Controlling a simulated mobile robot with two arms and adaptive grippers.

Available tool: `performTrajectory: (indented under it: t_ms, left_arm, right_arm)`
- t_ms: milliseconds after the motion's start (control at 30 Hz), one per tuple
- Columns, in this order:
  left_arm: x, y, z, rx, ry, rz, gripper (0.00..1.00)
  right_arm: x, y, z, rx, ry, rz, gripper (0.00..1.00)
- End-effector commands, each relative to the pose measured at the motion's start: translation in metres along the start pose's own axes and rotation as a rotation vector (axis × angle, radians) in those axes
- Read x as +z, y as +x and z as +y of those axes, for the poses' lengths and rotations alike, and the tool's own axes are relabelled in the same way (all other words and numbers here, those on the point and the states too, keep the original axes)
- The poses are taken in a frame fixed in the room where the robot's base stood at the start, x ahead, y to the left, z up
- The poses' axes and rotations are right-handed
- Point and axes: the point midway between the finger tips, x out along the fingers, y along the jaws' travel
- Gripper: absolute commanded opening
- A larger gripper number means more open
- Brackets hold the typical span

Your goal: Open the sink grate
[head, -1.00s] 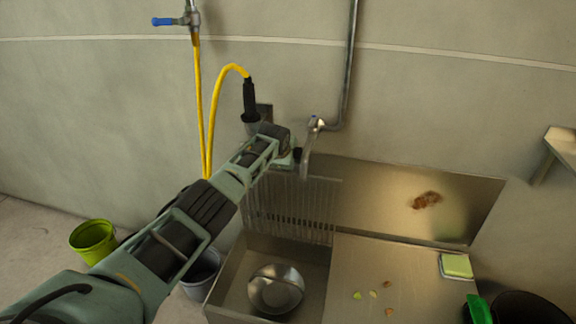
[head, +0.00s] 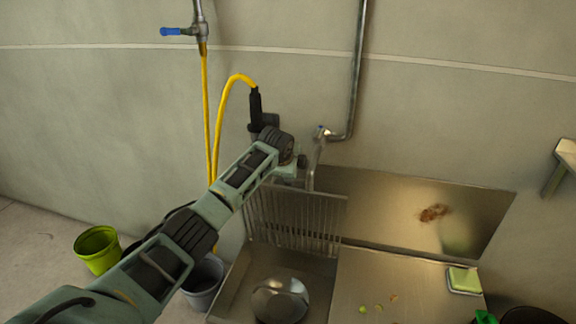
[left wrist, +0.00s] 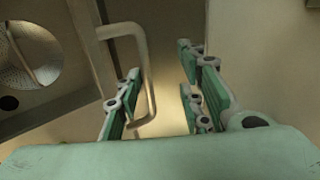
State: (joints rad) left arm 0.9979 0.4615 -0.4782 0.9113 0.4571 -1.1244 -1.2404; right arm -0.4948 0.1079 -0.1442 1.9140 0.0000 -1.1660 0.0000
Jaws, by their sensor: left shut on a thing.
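The sink grate (head: 300,222) is a rack of thin metal bars. It stands steeply raised along the back of the metal sink (head: 232,290) in the head view. My left gripper (head: 300,172) is at the grate's top edge, near the tap, and mostly hidden by its own arm. In the left wrist view its green fingers (left wrist: 165,105) show, with a bent metal tube (left wrist: 147,75) reaching the left finger. The gripper is shut on the grate, but the contact itself is not clear. My right gripper is out of view.
A metal bowl (head: 280,298) sits in the sink. The tap (head: 322,133) and the yellow hose (head: 222,110) are close to my left arm. A drainboard (head: 385,275) with scraps and a green sponge (head: 464,279) lies right. Green (head: 97,248) and grey (head: 203,285) buckets stand left.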

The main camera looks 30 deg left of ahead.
Motion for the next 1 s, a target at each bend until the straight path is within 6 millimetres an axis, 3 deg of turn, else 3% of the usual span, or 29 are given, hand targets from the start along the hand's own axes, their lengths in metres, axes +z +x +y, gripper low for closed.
performTrajectory:
  t_ms: [33,100,433,1000]
  left_arm:
    - [0.000,-0.014,-0.010,-0.023,0.001,0.004,0.28]
    - [0.000,-0.025,-0.011,-0.023,0.000,0.004,0.28]
    - [-0.001,-0.066,-0.005,-0.012,0.001,0.003,0.28]
    - [-0.001,-0.072,-0.003,-0.007,0.002,0.002,0.28]
  right_arm:
    - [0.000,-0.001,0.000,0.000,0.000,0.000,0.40]
    - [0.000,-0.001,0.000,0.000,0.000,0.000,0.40]
    - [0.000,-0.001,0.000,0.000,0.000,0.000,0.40]
    - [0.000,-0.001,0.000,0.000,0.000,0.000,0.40]
